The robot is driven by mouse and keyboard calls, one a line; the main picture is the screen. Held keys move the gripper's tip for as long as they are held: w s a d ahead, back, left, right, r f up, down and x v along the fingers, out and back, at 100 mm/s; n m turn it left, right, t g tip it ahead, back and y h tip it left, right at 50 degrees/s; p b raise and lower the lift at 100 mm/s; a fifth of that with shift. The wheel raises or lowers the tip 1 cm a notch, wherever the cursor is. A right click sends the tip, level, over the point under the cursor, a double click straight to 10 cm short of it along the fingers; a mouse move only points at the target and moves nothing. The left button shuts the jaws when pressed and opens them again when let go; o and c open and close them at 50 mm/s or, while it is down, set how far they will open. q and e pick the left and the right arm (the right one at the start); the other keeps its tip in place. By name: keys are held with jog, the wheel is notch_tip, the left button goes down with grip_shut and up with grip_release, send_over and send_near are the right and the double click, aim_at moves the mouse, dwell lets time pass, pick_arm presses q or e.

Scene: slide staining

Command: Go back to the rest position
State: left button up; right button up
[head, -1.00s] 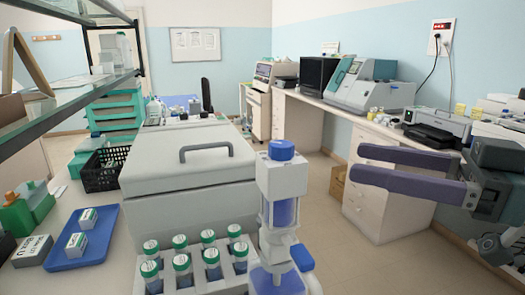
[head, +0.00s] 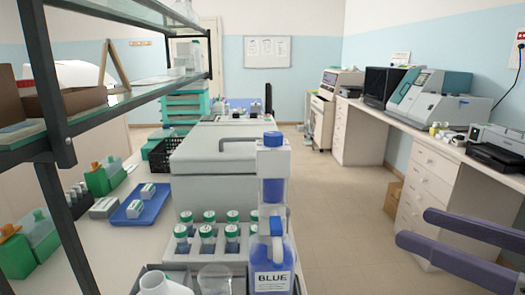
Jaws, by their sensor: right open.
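My right gripper (head: 436,240) shows at the lower right of the head view. Its two purple fingers are spread apart with nothing between them, and it hangs in the air over the aisle, in front of the right-hand counter. My left gripper is not in view. A bottle labelled BLUE (head: 272,268) with a blue cap stands at the near end of the bench, well to the left of the right gripper and apart from it.
A rack (head: 183,246) of several green-capped tubes, a clear beaker (head: 214,279) and a grey lidded machine (head: 215,165) stand on the left bench. A blue tray (head: 122,216) holds small boxes. A glass shelf (head: 130,96) overhangs the left. The floor aisle (head: 335,215) is clear.

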jog(key=s+f+m+g+h, duration=0.3)
jog(key=s+f+g+h, duration=0.2)
jog(key=s, duration=0.5)
jog(key=s+f+m+g+h, duration=0.2)
jog(key=s+f+g+h, duration=0.25)
jog(key=s, duration=0.55)
notch_tip(320, 180, up, 30)
jog(key=p, duration=3.1)
jog(key=shift+w, duration=0.35)
jog(key=shift+f, duration=0.15)
jog(key=shift+c, duration=0.2)
